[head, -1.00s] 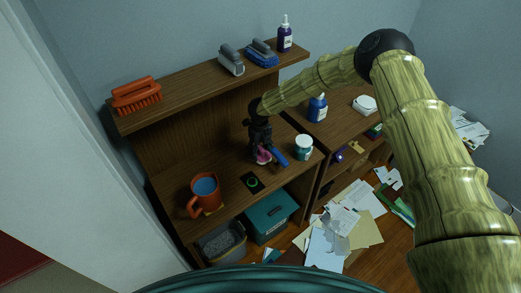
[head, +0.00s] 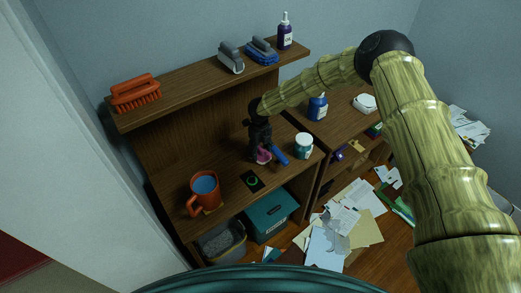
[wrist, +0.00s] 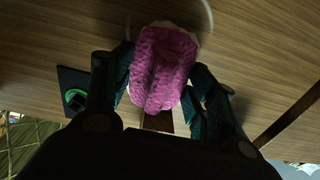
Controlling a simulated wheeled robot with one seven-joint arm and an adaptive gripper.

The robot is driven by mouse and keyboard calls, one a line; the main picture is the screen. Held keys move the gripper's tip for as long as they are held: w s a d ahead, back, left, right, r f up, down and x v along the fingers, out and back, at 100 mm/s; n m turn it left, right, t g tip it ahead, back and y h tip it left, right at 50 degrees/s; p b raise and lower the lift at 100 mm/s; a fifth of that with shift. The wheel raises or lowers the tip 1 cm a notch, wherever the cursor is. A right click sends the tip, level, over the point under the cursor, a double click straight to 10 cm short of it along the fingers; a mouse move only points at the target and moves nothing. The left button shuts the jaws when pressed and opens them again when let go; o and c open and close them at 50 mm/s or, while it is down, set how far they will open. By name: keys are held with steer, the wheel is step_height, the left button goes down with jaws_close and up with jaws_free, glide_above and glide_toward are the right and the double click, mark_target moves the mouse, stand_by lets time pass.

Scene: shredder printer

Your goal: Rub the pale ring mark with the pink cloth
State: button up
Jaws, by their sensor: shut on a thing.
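The pink cloth (wrist: 160,70) is bunched between the two fingers of my gripper (wrist: 163,82) in the wrist view. It lies against or just over the brown wood top; I cannot tell if it touches. The pale ring mark (wrist: 210,18) shows as a thin arc on the wood at the top of the wrist view. The cloth covers part of the ring. In the head view my gripper (head: 261,146) points down at the desk top, with the pink cloth (head: 263,157) at its tip. The ring is hidden there.
A black pad with a green ring (head: 252,181), an orange mug (head: 205,194) and a teal-and-white jar (head: 303,146) stand near my gripper. A blue object (head: 279,156) shows right beside it. The upper shelf holds brushes (head: 136,93) and a purple bottle (head: 285,34).

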steer(key=shift+f+b, duration=0.3)
steer(key=shift+f, duration=0.2)
steer(key=shift+w+a+f+b, duration=0.15)
steer(key=shift+w+a+b, duration=0.2)
steer(key=shift+b, duration=0.25)
steer(key=shift+w+a+r+b, duration=0.1)
steer(key=shift+w+a+b, duration=0.35)
steer(key=shift+w+b, duration=0.15)
steer(key=shift+w+a+r+b, duration=0.1)
steer(key=shift+w+a+b, duration=0.35)
steer(key=shift+w, duration=0.25)
steer(key=w+b, duration=0.1)
steer(key=w+a+b, duration=0.1)
steer(key=shift+a+f+b, duration=0.2)
steer(key=shift+b, duration=0.1)
steer(key=shift+w+a+r+b, duration=0.15)
steer(key=shift+w+a+b, duration=0.25)
steer(key=shift+w+b, duration=0.2)
steer(key=shift+s+d+r+p, duration=0.1)
steer(key=shift+s+d+p, duration=0.45)
steer(key=shift+s, duration=0.15)
steer(key=shift+s+d+p, duration=0.5)
steer(key=shift+s+d, duration=0.2)
steer(key=shift+s, duration=0.3)
